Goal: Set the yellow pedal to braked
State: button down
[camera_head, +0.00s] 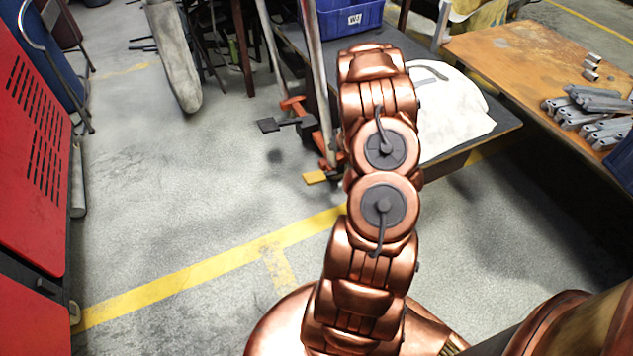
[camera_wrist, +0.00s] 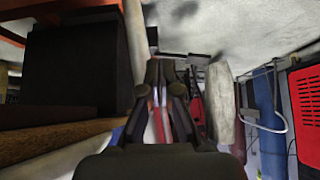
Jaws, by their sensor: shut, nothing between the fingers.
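The yellow pedal (camera_head: 315,177) is a small flat pad low at the foot of an orange-red frame (camera_head: 326,145), just left of my arm in the head view. I cannot tell its setting from its angle. A dark pad (camera_head: 268,125) sticks out left from the same frame. My gripper (camera_wrist: 161,66) shows in the wrist view with its fingers together and empty. In the head view my arm hides it. I cannot make out the yellow pedal in the wrist view.
A dark-topped cart or bench (camera_head: 452,153) carries a blue bin (camera_head: 345,20) and a white cloth (camera_head: 450,110). A wooden table (camera_head: 500,45) with metal brackets (camera_head: 600,105) is at right. A red cabinet (camera_head: 28,150) stands at left. Floor between is open.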

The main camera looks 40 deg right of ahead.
notch_tip(320, 180, down, 8)
jog(key=a+t+y+b, duration=0.1)
jog(key=b, duration=0.1)
jog(key=shift+s+a+f+t+y, duration=0.2)
jog(key=shift+a+f+t+y, duration=0.1)
jog(key=shift+t, duration=0.1)
jog(key=b, duration=0.3)
send_over(312, 174)
jog(key=s, duration=0.3)
jog(key=f, duration=0.7)
jog(key=shift+s+d, duration=0.2)
jog(key=f+b, duration=0.1)
jog(key=f, duration=0.2)
jog(key=shift+w+a+b, duration=0.15)
jog(key=shift+w+b, duration=0.15)
jog(key=shift+b, duration=0.1)
jog(key=shift+a+f, duration=0.2)
jog(key=shift+f, duration=0.25)
jog(key=shift+w, duration=0.1)
